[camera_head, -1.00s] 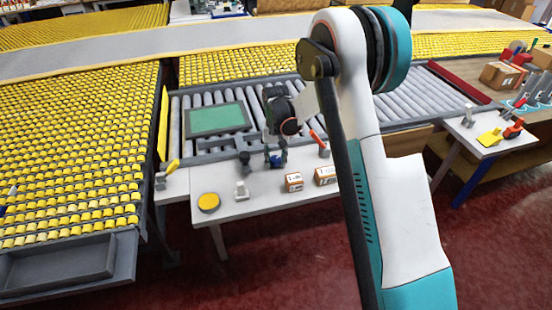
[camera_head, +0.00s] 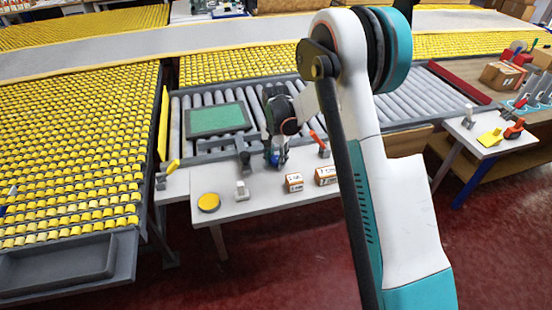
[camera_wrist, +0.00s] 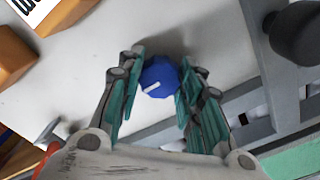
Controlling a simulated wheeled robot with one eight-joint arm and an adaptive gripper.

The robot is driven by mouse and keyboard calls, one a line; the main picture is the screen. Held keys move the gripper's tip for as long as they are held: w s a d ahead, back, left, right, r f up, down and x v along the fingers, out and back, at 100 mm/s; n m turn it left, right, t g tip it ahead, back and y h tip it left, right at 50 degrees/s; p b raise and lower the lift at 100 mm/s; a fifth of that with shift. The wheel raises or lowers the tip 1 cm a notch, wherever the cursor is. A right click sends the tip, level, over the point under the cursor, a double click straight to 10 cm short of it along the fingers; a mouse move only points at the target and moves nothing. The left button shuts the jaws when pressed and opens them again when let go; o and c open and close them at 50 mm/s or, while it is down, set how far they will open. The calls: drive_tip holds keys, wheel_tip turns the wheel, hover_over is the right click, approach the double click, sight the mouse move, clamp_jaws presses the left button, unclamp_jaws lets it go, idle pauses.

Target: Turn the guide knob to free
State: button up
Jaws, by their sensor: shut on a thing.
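The guide knob (camera_wrist: 160,78) is blue and faceted, with a short white pointer mark on its face. It sits between the two teal-padded fingers of my gripper (camera_wrist: 160,88) in the wrist view. The fingers are shut on the knob, one on each side. In the head view my gripper (camera_head: 277,158) points down at the far edge of the white table, and only a little of the blue knob (camera_head: 280,160) shows below it. No position labels are readable around the knob.
The white table (camera_head: 262,202) bears a yellow disc (camera_head: 208,202), a small white-grey fixture (camera_head: 242,190) and two orange-white boxes (camera_head: 293,182) (camera_head: 326,176). A red lever (camera_head: 318,138) stands close right of my gripper. Rollers with a green panel (camera_head: 217,119) lie behind.

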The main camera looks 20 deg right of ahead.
sight(276, 159)
idle(0.3)
drive_tip(key=o, duration=1.1)
drive_tip(key=shift+c, duration=0.2)
drive_tip(key=shift+r, duration=0.1)
wheel_tip(276, 159, up, 12)
